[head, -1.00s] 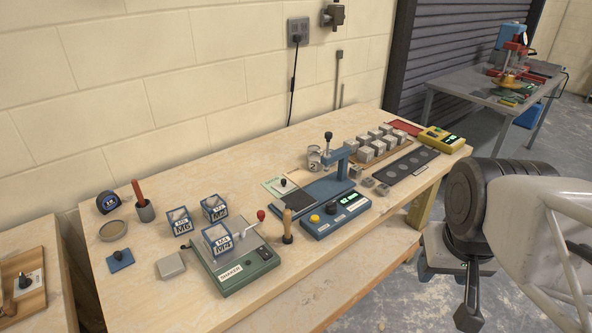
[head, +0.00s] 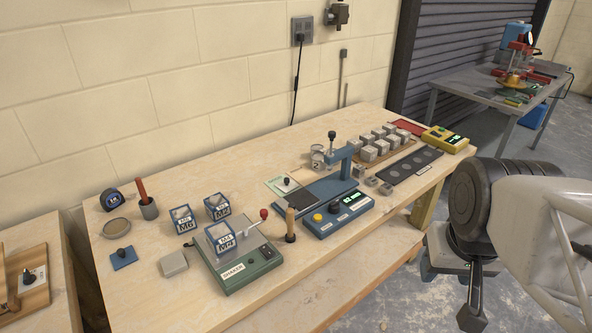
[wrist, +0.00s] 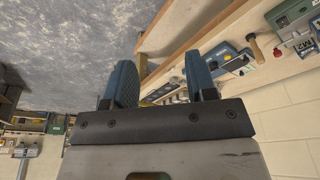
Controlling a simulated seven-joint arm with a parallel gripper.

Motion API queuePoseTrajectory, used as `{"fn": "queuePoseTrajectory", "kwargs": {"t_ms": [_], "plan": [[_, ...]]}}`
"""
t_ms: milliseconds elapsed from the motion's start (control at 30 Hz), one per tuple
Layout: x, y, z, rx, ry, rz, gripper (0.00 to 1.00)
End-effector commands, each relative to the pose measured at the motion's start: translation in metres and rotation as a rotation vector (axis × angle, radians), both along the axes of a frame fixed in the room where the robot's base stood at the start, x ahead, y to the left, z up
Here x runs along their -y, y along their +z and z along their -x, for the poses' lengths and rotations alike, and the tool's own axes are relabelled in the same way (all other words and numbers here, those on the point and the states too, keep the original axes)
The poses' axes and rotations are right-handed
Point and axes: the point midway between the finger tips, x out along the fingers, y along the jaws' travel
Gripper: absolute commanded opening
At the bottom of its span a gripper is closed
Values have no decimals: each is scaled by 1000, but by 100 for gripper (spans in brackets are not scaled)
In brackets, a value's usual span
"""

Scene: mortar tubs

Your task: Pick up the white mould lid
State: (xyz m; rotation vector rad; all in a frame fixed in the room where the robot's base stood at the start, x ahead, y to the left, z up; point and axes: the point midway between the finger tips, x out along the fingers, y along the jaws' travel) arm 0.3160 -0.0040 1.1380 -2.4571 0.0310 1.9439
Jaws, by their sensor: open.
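A whitish plate with a dark knob (head: 36,277), which looks like the white mould lid, lies on a wooden board on the separate bench at the far left of the head view. A pale green plate with a dark knob (head: 279,188) and a blue plate with a dark knob (head: 123,260) lie on the main bench. My gripper (wrist: 160,82) is open and empty in the wrist view, its two blue-padded fingers apart. My arm hangs off the right front of the bench, far from these plates.
The main bench (head: 155,309) carries a green shaker (head: 238,278) with cube moulds, a grey block (head: 173,263), a wooden-handled tool (head: 290,225), a blue press (head: 338,214), several grey cubes (head: 368,153) and a yellow meter (head: 445,139). A gap separates the two benches.

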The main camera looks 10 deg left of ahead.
Motion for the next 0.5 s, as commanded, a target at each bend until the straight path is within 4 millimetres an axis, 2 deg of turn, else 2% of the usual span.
{"fn": "queuePoseTrajectory", "kwargs": {"t_ms": [267,500], "plan": [[0,0,-1,-2,4,3,51],[-2,3,-17,-31,60,39,51]]}}
